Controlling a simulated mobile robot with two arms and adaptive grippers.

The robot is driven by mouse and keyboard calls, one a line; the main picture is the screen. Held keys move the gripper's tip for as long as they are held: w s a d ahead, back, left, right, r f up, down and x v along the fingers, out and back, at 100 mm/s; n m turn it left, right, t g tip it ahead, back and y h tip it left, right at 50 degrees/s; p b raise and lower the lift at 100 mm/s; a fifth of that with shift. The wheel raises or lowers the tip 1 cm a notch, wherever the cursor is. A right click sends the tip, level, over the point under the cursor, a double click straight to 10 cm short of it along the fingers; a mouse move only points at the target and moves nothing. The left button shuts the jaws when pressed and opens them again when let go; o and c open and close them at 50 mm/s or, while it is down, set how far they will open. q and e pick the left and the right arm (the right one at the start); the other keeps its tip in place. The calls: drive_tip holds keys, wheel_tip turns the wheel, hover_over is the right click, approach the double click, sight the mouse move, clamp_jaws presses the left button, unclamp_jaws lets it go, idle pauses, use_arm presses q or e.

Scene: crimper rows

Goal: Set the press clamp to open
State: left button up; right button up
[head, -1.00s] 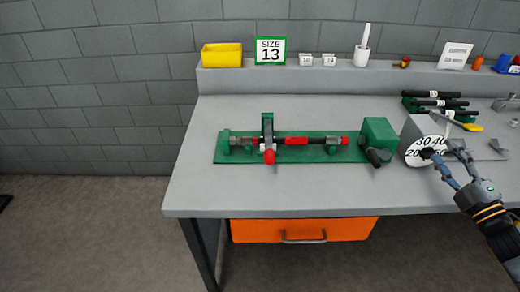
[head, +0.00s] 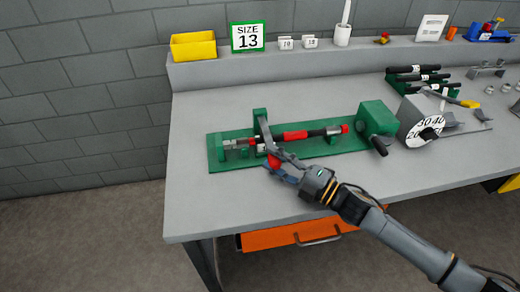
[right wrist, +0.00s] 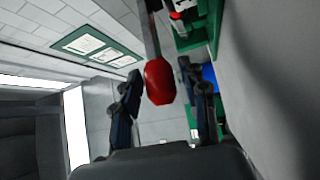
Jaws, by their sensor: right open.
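The press clamp is on a green base (head: 222,162) on the grey workbench. A red and black tool (head: 297,135) lies along the base. My right gripper (head: 280,163) is at the red knob and partly covers it in the head view. In the right wrist view the red knob (right wrist: 159,82) hangs between the two open fingers (right wrist: 165,105), with gaps visible on both sides. My left gripper is not in view.
A green block with a black handle (head: 379,122) stands at the right end of the base. A grey box with a numbered dial (head: 427,130) is farther right. A size 13 sign (head: 248,37) and a yellow bin (head: 193,46) stand on the back ledge. The bench front left is clear.

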sight(267, 138)
drive_tip(key=x, duration=0.3)
drive_tip(key=shift+w+a, duration=0.15)
drive_tip(key=shift+a, duration=0.1)
drive_tip(key=shift+w+a, duration=0.1)
clamp_jaws()
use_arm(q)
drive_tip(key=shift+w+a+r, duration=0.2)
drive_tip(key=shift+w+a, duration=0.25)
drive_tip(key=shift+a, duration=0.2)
use_arm(e)
drive_tip(key=shift+a, duration=0.1)
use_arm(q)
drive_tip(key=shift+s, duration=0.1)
